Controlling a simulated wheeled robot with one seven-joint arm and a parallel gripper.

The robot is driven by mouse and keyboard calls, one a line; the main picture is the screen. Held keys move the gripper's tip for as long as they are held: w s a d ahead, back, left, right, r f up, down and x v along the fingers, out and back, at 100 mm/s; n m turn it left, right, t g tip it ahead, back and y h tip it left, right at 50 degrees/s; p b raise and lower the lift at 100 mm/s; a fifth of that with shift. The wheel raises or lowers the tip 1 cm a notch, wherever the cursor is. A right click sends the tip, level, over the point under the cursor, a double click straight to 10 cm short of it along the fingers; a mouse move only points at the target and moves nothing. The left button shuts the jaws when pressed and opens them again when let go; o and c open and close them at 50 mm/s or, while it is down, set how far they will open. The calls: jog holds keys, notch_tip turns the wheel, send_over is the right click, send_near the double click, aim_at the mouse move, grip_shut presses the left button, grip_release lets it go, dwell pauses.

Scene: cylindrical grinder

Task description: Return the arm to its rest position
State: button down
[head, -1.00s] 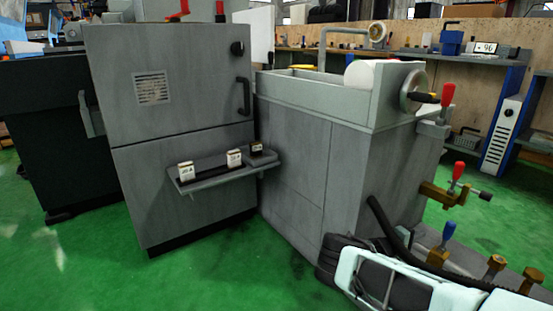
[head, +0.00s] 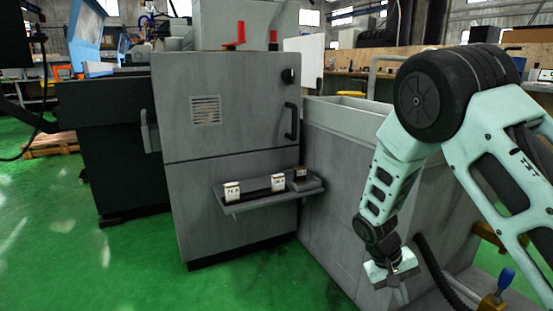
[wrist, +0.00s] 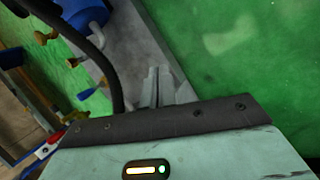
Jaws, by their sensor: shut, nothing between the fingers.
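My arm shows at the right of the head view, bent at a dark joint, with its forearm hanging down. My gripper (head: 398,288) points downward at the lower right, in front of the grey coolant tank cabinet (head: 330,190). In the wrist view my gripper (wrist: 158,75) has its two fingers together with nothing between them. Green floor and a grey surface lie beyond the fingertips.
The grey machine cabinet (head: 225,120) has a small shelf (head: 250,204) with several small labelled boxes. A black hose (head: 440,280) and a blue-handled valve (head: 498,287) are close to my gripper at right. Open green floor (head: 110,270) lies at left.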

jog(key=s+a+r+n+t+y, duration=0.2)
jog(key=s+a+r+n+y, duration=0.35)
jog(key=s+a+r, duration=1.1)
jog(key=s+a+r+n+p, duration=0.1)
jog(key=s+a+r+n, duration=0.15)
jog(key=s, duration=0.55)
notch_tip(320, 180, up, 39)
jog(key=p, duration=3.8)
jog(key=shift+d+f, duration=0.15)
jog(key=shift+d, duration=0.2)
